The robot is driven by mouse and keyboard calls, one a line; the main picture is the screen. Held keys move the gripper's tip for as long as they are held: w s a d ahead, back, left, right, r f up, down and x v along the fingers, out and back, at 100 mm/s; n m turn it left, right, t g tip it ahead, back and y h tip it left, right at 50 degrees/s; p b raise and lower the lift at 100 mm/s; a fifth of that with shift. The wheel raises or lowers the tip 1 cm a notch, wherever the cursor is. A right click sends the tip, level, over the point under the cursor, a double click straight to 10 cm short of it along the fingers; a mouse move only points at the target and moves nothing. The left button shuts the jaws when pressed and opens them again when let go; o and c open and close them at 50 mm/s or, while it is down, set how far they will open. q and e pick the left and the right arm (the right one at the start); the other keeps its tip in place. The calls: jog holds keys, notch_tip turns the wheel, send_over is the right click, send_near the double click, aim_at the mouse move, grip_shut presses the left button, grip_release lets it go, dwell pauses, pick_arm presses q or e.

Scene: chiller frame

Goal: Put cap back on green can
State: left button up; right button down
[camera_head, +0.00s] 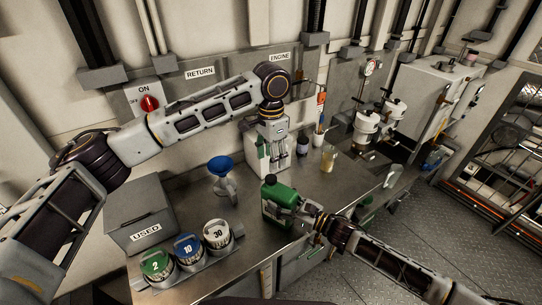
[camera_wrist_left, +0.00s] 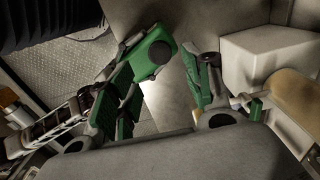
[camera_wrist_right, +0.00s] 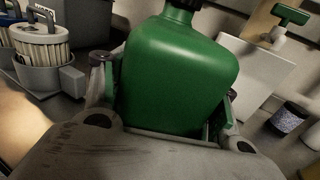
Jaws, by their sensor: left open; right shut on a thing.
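The green can (camera_head: 280,199) stands at the front edge of the steel counter. My right gripper (camera_head: 309,217) is shut on its side; in the right wrist view the can (camera_wrist_right: 178,75) fills the space between the fingers. A black round part shows on top of the can (camera_wrist_left: 145,55) in the left wrist view; I cannot tell whether it is the cap or the open neck. My left gripper (camera_head: 272,150) is open and empty, above the counter behind the can. Its green-padded fingers are spread apart in the left wrist view (camera_wrist_left: 165,95). No separate loose cap can be made out.
A white box (camera_wrist_right: 250,85) and a dark jar (camera_head: 303,145) stand behind the can. A blue funnel (camera_head: 221,167), a grey USED bin (camera_head: 140,215) and several numbered canisters (camera_head: 187,248) are to the left. A beaker (camera_head: 328,158) is at the right.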

aim_at(271, 177)
pick_arm(q)
jog(key=shift+f, duration=0.15)
dwell(0.3)
jog(key=shift+f, duration=3.9)
jog(key=shift+c, duration=0.3)
jog(key=c, duration=1)
jog(key=o, duration=1.2)
jog(key=shift+r, duration=0.2)
notch_tip(271, 177, up, 12)
jog(key=shift+f, duration=0.15)
